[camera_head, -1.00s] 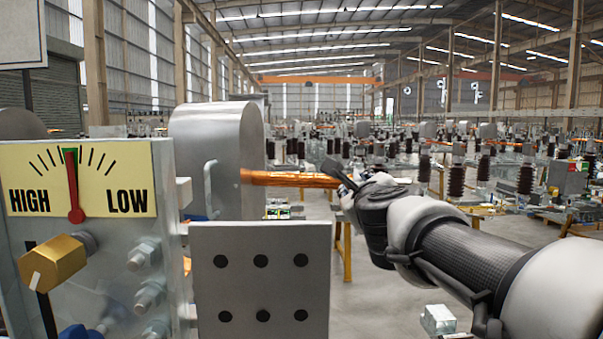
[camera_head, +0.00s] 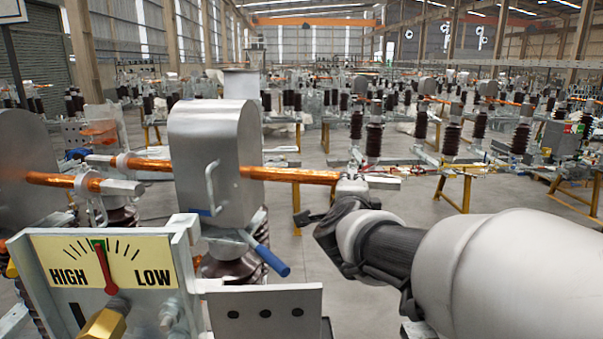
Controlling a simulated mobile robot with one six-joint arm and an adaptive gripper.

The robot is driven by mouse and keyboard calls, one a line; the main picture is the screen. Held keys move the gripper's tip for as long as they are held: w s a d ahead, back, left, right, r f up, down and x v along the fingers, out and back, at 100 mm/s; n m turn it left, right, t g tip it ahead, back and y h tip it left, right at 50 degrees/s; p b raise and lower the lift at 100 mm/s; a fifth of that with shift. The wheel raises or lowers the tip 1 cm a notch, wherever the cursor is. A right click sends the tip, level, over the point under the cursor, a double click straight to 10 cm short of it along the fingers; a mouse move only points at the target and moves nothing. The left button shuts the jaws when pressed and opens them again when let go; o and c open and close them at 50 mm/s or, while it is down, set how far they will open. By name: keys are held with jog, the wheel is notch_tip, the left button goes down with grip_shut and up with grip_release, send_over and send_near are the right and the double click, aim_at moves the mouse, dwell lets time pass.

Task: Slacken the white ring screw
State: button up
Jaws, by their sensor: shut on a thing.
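A copper rod (camera_head: 290,175) runs out to the right from a grey metal housing (camera_head: 215,155). A pale metal clamp (camera_head: 352,184) sits at its right end. My gripper (camera_head: 330,212) reaches in from the right and is shut just below this clamp, where the ring screw sits. The gripper hides the screw, and its white ring cannot be made out. A similar clamp (camera_head: 88,183) on the left part of the rod has a pale ring (camera_head: 97,210) hanging below it.
A HIGH/LOW dial panel (camera_head: 105,262) and a grey plate with dark holes (camera_head: 265,312) stand in the near left. A blue-handled lever (camera_head: 272,260) sticks out below the housing. Floor beyond the gripper is open, with more isolator frames behind.

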jog(key=n+h+p, duration=0.1)
jog(key=n+p, duration=0.3)
jog(key=n, duration=0.1)
jog(key=n+h+p, duration=0.2)
jog(key=n+p, duration=0.2)
jog(key=n, duration=0.1)
jog(key=shift+a, duration=0.15)
jog(key=shift+n, duration=0.3)
dwell(0.5)
jog(key=o, duration=1.1)
notch_tip(320, 180, up, 10)
